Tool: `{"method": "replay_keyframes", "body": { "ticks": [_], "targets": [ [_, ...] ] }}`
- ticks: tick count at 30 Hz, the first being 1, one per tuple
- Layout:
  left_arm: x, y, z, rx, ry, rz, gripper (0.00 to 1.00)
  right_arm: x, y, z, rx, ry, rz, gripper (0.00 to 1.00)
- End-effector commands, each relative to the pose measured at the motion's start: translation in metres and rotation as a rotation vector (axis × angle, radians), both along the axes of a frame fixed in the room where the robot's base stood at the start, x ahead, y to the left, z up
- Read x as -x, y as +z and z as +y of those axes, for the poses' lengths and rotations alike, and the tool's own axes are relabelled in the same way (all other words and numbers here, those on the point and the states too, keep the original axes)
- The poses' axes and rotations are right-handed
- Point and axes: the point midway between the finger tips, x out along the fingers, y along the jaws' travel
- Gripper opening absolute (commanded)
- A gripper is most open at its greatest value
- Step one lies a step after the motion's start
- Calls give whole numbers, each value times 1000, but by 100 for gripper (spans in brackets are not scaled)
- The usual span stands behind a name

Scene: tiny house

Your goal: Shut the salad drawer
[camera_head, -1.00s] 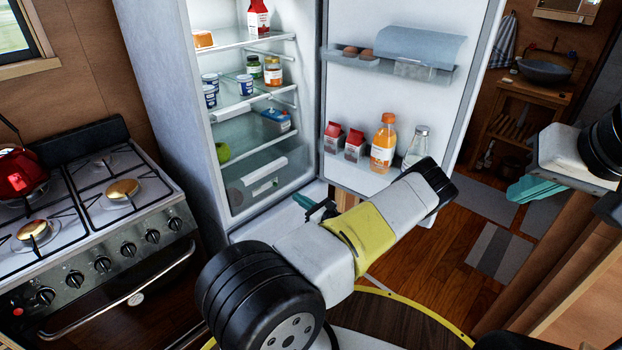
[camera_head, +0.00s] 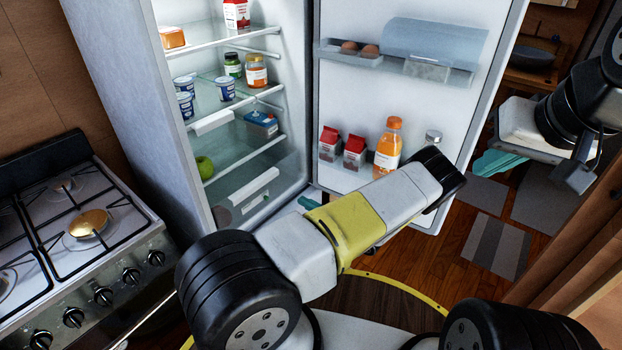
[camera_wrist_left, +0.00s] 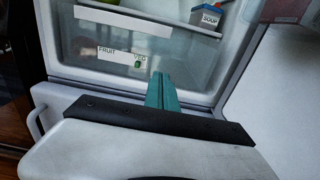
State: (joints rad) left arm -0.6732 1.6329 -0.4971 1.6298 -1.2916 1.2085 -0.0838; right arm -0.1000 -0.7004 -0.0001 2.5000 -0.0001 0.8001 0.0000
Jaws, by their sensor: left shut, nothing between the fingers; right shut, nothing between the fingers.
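The salad drawer (camera_head: 262,197) is the clear bin at the bottom of the open fridge, with a white front strip. In the left wrist view its front (camera_wrist_left: 95,57) carries a label reading FRUIT and VEG. It looks almost level with the fridge opening; I cannot tell how far out it is. My left gripper (camera_head: 308,203) is shut and empty, low by the drawer's right side, partly hidden by my arm. Its teal fingers (camera_wrist_left: 162,90) overlap the drawer's lower right part in the wrist view; contact is unclear. My right gripper (camera_head: 497,163) is shut and empty, right of the fridge door.
The fridge door (camera_head: 440,110) stands open on the right, holding eggs, cartons and bottles (camera_head: 387,148). A white handle (camera_head: 213,122) shows at a middle shelf, and a green apple (camera_head: 205,167) lies below. The stove (camera_head: 85,235) stands left.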

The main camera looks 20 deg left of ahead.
Motion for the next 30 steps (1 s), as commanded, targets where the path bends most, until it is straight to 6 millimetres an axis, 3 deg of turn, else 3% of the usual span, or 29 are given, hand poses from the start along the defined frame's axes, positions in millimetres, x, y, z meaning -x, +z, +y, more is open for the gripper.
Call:
{"method": "replay_keyframes", "body": {
  "ticks": [9,15,21,30],
  "targets": [
    [-26,0,64,0,3,0,0,0,0,0,0,0,0,0],
    [-39,0,95,1,2,-2,0,0,0,0,0,0,0,0],
    [-45,0,110,1,0,-1,0,0,0,0,0,0,0,0],
    [-46,0,111,1,-1,-1,0,0,0,0,0,0,0,0]
  ]
}}
